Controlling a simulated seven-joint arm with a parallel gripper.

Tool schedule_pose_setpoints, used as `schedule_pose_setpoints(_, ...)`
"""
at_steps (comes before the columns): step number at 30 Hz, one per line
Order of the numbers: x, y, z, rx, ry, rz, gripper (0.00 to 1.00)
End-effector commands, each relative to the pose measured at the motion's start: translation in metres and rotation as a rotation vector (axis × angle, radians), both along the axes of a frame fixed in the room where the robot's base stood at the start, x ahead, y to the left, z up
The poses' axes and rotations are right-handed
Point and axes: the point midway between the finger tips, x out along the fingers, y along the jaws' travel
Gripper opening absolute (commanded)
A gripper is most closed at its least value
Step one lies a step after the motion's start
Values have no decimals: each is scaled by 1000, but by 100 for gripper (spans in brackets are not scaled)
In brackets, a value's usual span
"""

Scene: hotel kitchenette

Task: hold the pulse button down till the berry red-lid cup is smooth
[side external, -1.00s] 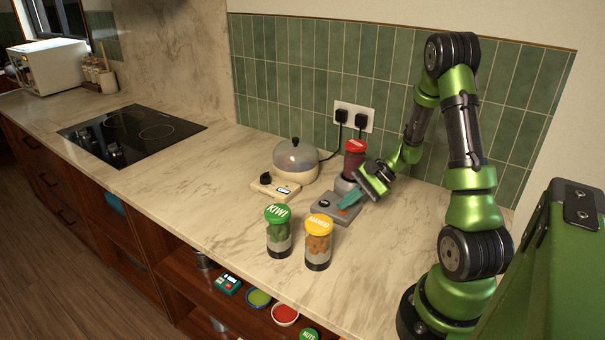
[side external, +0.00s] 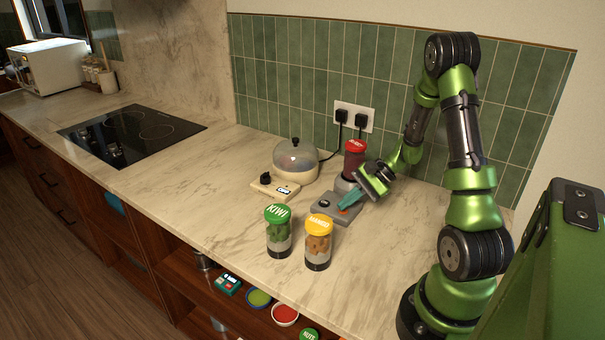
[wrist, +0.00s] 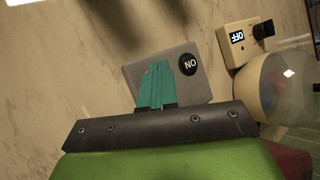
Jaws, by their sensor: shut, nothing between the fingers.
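The berry cup (side external: 354,160), with a red lid and dark red contents, stands upright on the grey blender base (side external: 322,212). My arm partly hides it, and I cannot tell how smooth its contents are. My gripper (side external: 346,204) is shut, its teal fingers pointing down onto the base in front of the cup. An orange-red patch, likely the pulse button (side external: 343,211), shows at the fingertips. In the wrist view the fingers (wrist: 158,66) cover that spot. A round black disc (wrist: 188,64) beside them reads ON, upside down.
A kiwi cup (side external: 278,234) with a green lid and a mango cup (side external: 318,245) with a yellow lid stand in front. A cream cooker with a clear dome (side external: 295,160) is left of the blender; its display (wrist: 237,36) reads OFF. The counter further left is clear up to the hob (side external: 130,135).

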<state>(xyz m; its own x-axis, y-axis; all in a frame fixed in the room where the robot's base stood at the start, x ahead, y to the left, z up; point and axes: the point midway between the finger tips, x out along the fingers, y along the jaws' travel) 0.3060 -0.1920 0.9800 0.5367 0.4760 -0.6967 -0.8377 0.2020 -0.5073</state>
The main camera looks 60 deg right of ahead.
Motion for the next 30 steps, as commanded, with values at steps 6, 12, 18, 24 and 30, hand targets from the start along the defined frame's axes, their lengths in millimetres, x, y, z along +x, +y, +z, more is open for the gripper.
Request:
schedule_pose_setpoints(6, 0, 0, 0, 0, 1, 1, 0)
schedule_pose_setpoints(12, 0, 0, 0, 0, 1, 1, 0)
schedule_pose_setpoints(18, 0, 0, 8, -2, -1, 1, 0)
schedule_pose_setpoints(24, 0, 0, 16, 0, 0, 0, 0)
schedule_pose_setpoints(30, 0, 0, 15, 1, 0, -1, 0)
